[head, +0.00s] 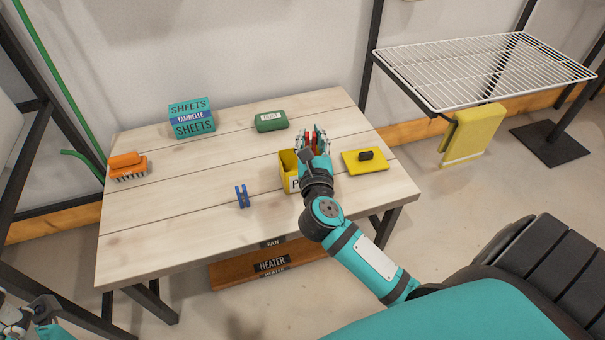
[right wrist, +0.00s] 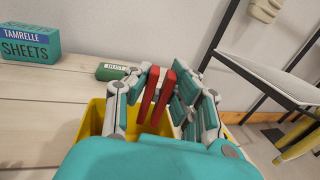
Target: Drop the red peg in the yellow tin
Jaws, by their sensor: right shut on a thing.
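The red peg (right wrist: 162,97) is two narrow red prongs standing between the fingers of my right gripper (right wrist: 160,84), which is shut on it. In the head view the right gripper (head: 314,140) is over the table and a bit of the red peg (head: 311,136) shows between its fingers.
A yellow lid (head: 374,164) with a black knob lies right of the tin. A blue peg (head: 242,196) is to its left. The table's front is clear.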

